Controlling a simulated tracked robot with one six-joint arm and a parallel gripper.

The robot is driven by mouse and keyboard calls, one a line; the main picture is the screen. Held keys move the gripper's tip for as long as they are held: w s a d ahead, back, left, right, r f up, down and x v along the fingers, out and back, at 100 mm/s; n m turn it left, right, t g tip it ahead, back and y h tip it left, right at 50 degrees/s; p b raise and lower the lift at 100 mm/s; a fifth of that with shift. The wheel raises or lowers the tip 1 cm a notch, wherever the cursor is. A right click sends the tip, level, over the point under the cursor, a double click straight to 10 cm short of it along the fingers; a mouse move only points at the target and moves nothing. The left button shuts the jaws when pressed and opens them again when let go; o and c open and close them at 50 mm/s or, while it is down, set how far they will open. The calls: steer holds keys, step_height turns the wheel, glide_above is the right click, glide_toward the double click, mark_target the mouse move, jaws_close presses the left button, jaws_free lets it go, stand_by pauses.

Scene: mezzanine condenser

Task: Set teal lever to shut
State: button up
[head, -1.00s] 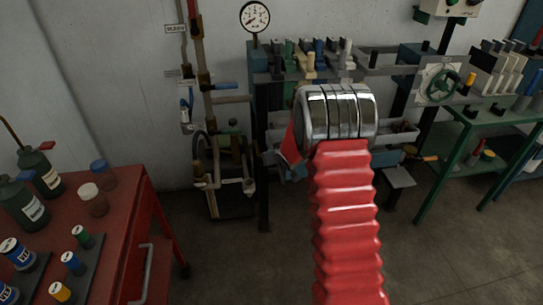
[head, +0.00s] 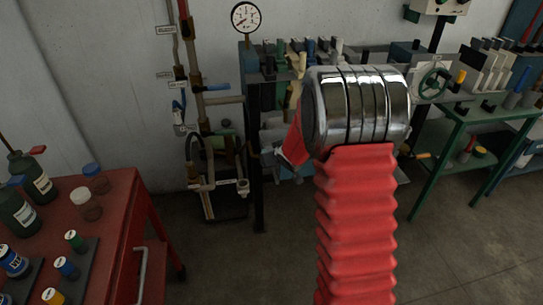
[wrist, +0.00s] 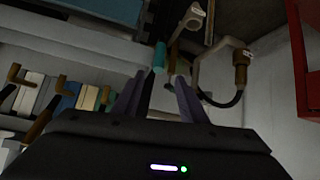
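A teal cylindrical grip (wrist: 160,57), which looks like the teal lever's handle, shows in the wrist view just beyond my fingertips. My gripper (wrist: 161,84) is open, with its two dark fingers apart. The teal grip lies roughly in line with the gap, and no contact is visible. I cannot tell the lever's position from its markings. In the head view my red-sleeved arm with chrome rings covers the middle of the bench, and my fingers and the teal grip cannot be made out there.
A black hose with a brass fitting (wrist: 240,62) hangs near my fingers. Several coloured levers (wrist: 65,98) stand at the left of the wrist view. A pressure gauge (head: 246,18), pipes with blue handles (head: 218,87), a red cabinet (head: 120,205) and a green table (head: 470,117) surround the arm.

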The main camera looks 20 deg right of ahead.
steer(key=shift+c, duration=0.6)
steer(key=shift+r, duration=0.2)
steer(key=shift+c, duration=0.9)
steer(key=shift+m+g+h, duration=0.3)
steer(key=shift+h, duration=0.4)
steer(key=v, duration=0.3)
steer(key=w+r+v, duration=0.1)
steer(key=v, duration=0.6)
steer(key=shift+w+a+r, duration=0.15)
steer(key=shift+w+r, duration=0.05)
steer(key=shift+r, duration=0.35)
jaws_close()
steer(key=s+a+r+g, duration=0.1)
steer(key=s+a+r, duration=0.2)
steer(key=s, duration=0.8)
steer(key=s+a+r+g+y, duration=0.1)
steer(key=s+a+r, duration=0.2)
steer(key=s+a, duration=0.3)
steer(key=s+a+r+g+y, duration=0.1)
steer(key=s+a+r, duration=0.2)
steer(key=s, duration=1.3)
steer(key=shift+a+r+g, duration=0.2)
steer(key=shift+a+g, duration=0.2)
steer(key=shift+a, duration=0.65)
steer(key=shift+a, duration=0.1)
